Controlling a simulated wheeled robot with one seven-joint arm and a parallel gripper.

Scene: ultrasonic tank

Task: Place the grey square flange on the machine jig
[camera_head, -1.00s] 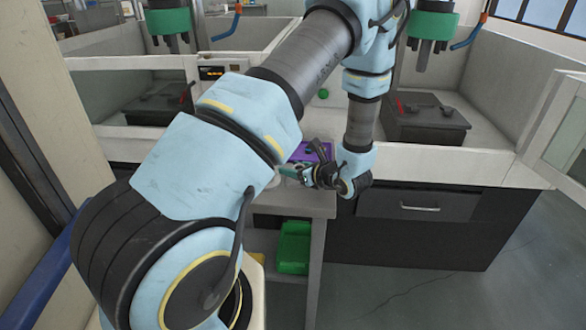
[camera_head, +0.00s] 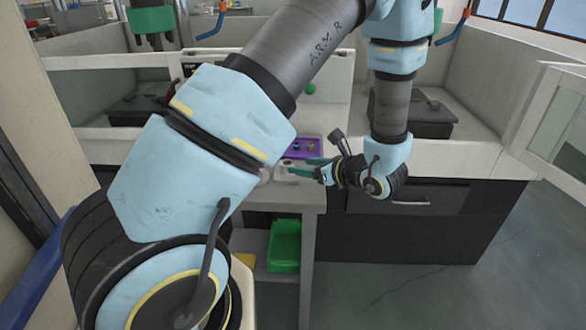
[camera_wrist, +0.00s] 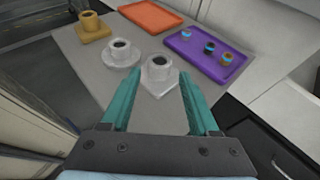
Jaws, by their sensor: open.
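The grey square flange (camera_wrist: 160,82) sits on the grey bench top in the wrist view, with its square base flat and its round hub upward. My gripper (camera_wrist: 158,78) is open, with one teal finger on each side of the flange's near part and visible gaps on both sides. It holds nothing. In the head view my gripper (camera_head: 300,167) is low over the bench, pointing left. A dark fixture (camera_head: 436,112) stands inside the right machine enclosure, partly behind my arm. Another dark fixture (camera_head: 138,110) is in the left enclosure. I cannot tell which is the jig.
A round grey flange (camera_wrist: 120,54) stands close beside the square one. A brass-coloured flange (camera_wrist: 91,27) is farther left. An orange tray (camera_wrist: 150,16) and a purple tray (camera_wrist: 188,46) with several small parts lie beyond. A green bin (camera_head: 285,247) is below the bench top.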

